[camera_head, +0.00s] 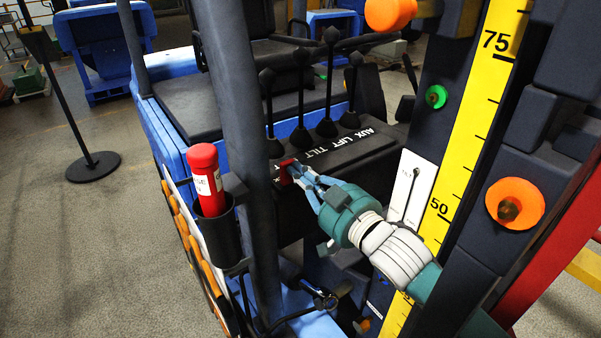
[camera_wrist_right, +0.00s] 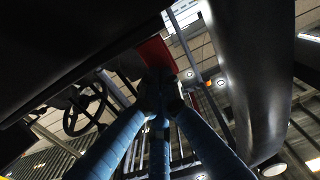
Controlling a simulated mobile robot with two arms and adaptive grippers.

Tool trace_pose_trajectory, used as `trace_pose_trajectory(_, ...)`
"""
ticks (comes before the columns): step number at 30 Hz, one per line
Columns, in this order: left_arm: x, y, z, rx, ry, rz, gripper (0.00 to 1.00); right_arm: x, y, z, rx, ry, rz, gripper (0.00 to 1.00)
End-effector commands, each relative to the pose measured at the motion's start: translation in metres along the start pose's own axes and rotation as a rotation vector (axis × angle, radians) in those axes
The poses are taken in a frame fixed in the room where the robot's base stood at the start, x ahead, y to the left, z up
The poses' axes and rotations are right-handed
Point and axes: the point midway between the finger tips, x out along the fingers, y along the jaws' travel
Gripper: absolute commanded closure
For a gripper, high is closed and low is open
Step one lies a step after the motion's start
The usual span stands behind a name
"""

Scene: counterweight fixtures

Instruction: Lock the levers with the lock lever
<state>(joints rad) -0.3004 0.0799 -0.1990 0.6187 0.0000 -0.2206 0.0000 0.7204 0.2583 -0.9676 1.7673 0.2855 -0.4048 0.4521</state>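Several black control levers (camera_head: 302,90) with dark diamond-shaped knobs stand upright on a dark console (camera_head: 340,160) marked AUX, LIFT and TILT. A small red lock lever (camera_head: 286,172) sits at the console's near left edge; a flat red part of it shows in the right wrist view (camera_wrist_right: 157,55). My right gripper (camera_head: 294,174) reaches it from the lower right. Its blue fingers draw together at the red piece, and the dark fingertips (camera_wrist_right: 162,88) look closed on it. The fingertips partly hide the lever. My left gripper is not in view.
A dark post (camera_head: 237,130) rises just left of the console, with a red cylinder (camera_head: 205,175) in a black holder beside it. A yellow scale (camera_head: 475,110), a white TILT plate (camera_head: 410,190) and orange knobs (camera_head: 515,203) stand to the right. Open floor lies at left.

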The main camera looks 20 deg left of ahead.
Motion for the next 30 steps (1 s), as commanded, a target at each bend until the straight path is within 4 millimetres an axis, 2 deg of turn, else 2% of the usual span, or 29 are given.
trace_pose_trajectory(17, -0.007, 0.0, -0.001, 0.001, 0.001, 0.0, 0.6, 0.005, 0.0, -0.006, 0.001, 0.002, -0.001, 1.0)
trace_pose_trajectory(30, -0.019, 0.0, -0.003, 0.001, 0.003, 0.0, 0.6, 0.022, 0.0, -0.014, 0.002, 0.001, 0.0, 1.0)
